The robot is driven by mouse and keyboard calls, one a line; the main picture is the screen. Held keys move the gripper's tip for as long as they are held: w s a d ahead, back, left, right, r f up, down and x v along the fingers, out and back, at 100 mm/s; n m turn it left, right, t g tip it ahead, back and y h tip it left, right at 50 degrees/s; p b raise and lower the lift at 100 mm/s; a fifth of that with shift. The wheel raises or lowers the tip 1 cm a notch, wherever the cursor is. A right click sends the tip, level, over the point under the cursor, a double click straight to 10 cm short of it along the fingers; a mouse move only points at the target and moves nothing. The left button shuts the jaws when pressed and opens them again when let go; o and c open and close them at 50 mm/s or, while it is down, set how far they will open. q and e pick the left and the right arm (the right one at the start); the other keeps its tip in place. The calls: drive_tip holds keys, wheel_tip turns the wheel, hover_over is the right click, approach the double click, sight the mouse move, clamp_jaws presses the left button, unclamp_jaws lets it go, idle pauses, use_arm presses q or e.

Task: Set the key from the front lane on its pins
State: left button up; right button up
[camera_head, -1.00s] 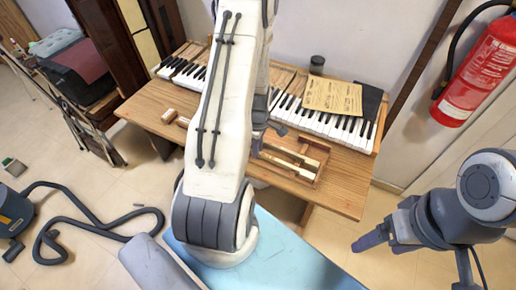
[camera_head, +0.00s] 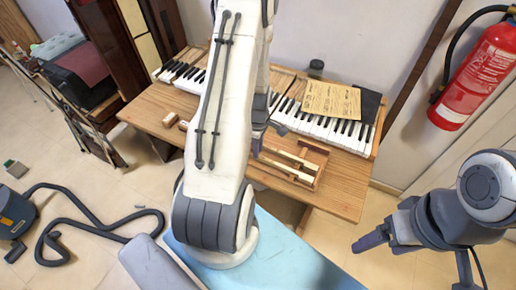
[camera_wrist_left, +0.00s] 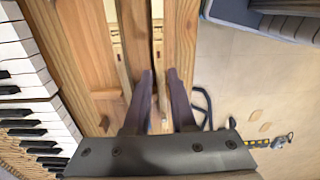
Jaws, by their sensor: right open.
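A wooden tray (camera_head: 318,178) with lengthwise lanes lies at the front of the desk. In the head view, pale wooden keys (camera_head: 291,158) lie along its lanes. My left gripper (camera_head: 257,150) is at the tray's left end, partly hidden by my arm. In the left wrist view, my left gripper (camera_wrist_left: 159,75) points along the tray's front lane with a gap between its fingers. A small pale piece shows between them, but I cannot tell whether it is the key. My right gripper (camera_head: 362,243) is empty, away from the desk at right.
The piano keyboard (camera_head: 325,127) runs along the back of the desk (camera_head: 345,200), with a paper sheet (camera_head: 332,100) on it and a dark jar (camera_head: 316,67) behind. Small wooden blocks (camera_head: 170,119) lie at left. A fire extinguisher (camera_head: 478,75) hangs at right.

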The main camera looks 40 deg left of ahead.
use_arm(q)
drive_tip(key=o, duration=0.6)
drive_tip(key=shift+c, duration=0.2)
drive_tip(key=shift+r+p, duration=2.1)
drive_tip(key=shift+r, duration=0.45)
